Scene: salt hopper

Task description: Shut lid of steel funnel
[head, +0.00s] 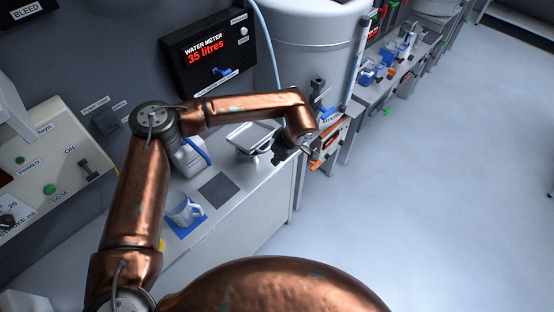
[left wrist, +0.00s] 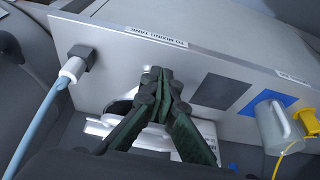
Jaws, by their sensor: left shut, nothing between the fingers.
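The steel funnel (head: 252,138) has a pale, square top. It stands on the grey bench beyond the dark square pad. In the left wrist view, pale metal parts of the funnel (left wrist: 122,108) show around and behind my fingers, which hide much of it. I cannot tell how far its lid stands open. My left gripper (head: 281,156) is just right of the funnel in the head view, with its dark fingers low by the bench edge. In the left wrist view the gripper (left wrist: 160,76) is shut and empty. I cannot tell whether it touches the funnel. My right gripper is not in view.
A mug (head: 184,209) stands on a blue mat, nearer along the bench, with the dark pad (head: 219,189) between it and the funnel. A large grey tank (head: 312,50) and a water meter reading 35 litres (head: 215,50) are behind. The floor at right is clear.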

